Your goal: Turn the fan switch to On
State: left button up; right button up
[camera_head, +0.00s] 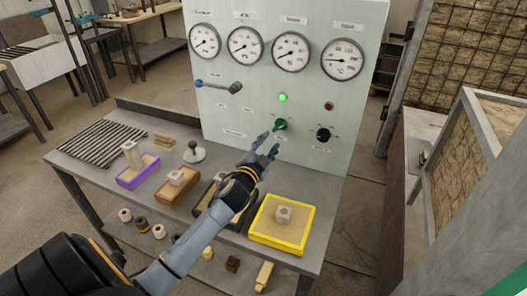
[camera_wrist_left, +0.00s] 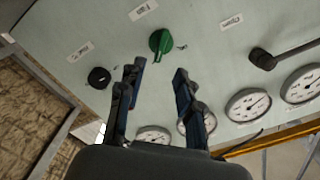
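The green rotary switch (camera_head: 280,125) sits on the pale upright control panel (camera_head: 236,119). It also shows in the left wrist view (camera_wrist_left: 160,42), beyond the fingertips, with a small label whose text I cannot read surely. My left gripper (camera_head: 270,144) is in front of the panel, just below and left of the green switch. In the left wrist view its two fingers (camera_wrist_left: 157,78) are spread apart with nothing between them. They look clear of the switch. My right gripper is in neither view.
A black knob (camera_head: 323,134) is right of the green switch, below a red lamp (camera_head: 328,106). A lit green lamp (camera_head: 282,97), a lever (camera_head: 235,87) and several gauges (camera_head: 245,44) are higher. Below, the bench (camera_head: 222,213) holds a yellow tray (camera_head: 273,241) and other trays.

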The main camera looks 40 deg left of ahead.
pick_arm(q)
jog(key=v, duration=0.3)
jog(key=shift+s+d, duration=0.1)
jog(key=shift+s, duration=0.3)
dwell(0.3)
